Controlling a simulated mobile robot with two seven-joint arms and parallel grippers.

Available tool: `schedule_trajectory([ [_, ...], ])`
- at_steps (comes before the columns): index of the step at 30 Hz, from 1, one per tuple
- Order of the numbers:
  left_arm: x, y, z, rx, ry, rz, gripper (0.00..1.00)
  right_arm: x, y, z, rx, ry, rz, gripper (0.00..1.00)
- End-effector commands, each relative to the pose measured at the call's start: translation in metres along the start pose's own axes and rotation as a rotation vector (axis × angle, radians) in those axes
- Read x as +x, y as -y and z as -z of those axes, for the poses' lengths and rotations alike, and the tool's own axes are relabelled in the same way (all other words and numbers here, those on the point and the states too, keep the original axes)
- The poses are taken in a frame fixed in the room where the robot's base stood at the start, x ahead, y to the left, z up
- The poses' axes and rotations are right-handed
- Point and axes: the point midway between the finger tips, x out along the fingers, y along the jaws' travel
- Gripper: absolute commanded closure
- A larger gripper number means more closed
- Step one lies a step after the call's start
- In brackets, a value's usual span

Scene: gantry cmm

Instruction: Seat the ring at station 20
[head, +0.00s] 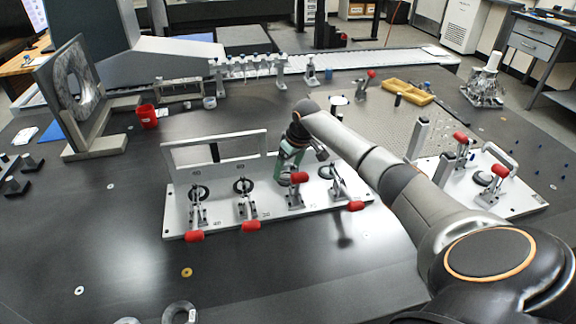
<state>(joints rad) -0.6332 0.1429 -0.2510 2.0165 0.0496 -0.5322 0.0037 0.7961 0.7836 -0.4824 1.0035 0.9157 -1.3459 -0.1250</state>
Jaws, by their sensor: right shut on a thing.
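A white fixture plate (180,225) carries a row of clamp stations with red handles and small number labels, too small to read surely. My right gripper (287,172) reaches down over the third station from the left, behind its clamp (295,197), whose red handle stands raised. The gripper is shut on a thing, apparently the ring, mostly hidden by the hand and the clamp. I cannot tell whether it touches the plate. My left gripper is not in view.
A second white plate with clamps (520,203) lies at the right. The dark table at front left is mostly clear.

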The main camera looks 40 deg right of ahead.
Motion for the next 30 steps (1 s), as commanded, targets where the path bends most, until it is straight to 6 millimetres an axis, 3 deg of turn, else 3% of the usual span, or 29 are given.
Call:
schedule_trajectory([
  [30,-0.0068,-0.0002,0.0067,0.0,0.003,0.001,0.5,-0.0007,0.0006,0.0009,0.0,-0.002,0.001,1.0],
])
